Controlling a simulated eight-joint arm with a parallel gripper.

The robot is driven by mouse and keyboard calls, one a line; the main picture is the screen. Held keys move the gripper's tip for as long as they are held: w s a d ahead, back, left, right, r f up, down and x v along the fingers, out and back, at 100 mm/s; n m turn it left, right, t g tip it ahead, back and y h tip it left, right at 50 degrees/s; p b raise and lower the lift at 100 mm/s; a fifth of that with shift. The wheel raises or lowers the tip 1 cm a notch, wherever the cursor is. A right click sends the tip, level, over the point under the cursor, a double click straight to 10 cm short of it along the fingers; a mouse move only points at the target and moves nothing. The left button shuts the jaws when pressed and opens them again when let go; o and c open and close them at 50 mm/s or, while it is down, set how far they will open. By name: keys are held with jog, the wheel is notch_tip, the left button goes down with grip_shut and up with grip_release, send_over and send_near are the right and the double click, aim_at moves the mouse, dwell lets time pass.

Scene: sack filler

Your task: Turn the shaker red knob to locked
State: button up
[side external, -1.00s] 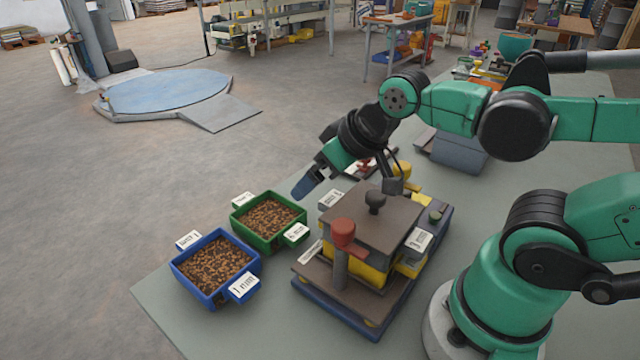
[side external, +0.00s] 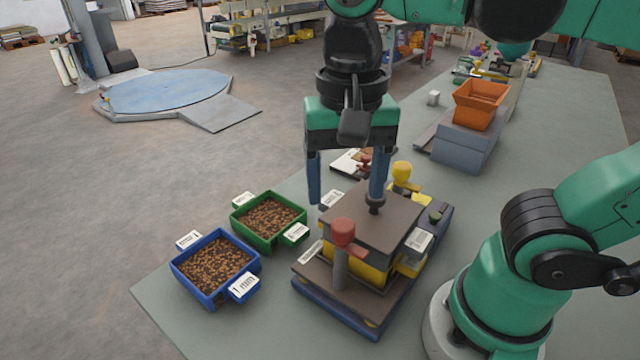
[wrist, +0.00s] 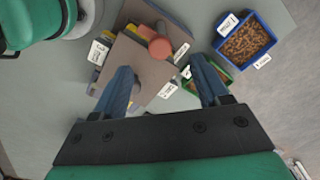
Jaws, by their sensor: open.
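The shaker (side external: 372,225) is a stack of brown and yellow trays on a blue base, with a small black knob on its lid. Its red knob (side external: 343,233) sits on a grey post at the near corner. In the wrist view the red knob (wrist: 160,47) shows beyond the fingers, up and between them. My gripper (side external: 345,200) points down with its blue fingers apart and empty, above and behind the red knob. One finger overlaps the lid's black knob in the side view; I cannot tell if they touch. The knob's lock marking is not readable.
A green tray (side external: 241,222) and a blue tray (side external: 176,271) of brown pellets stand left of the shaker. A yellow knob (side external: 402,172) rises at its far side. An orange bin (side external: 480,100) sits on a grey block behind. The table is clear at front left.

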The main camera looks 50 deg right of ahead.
aim_at(344, 224)
jog(key=shift+f, duration=2.65)
grip_shut()
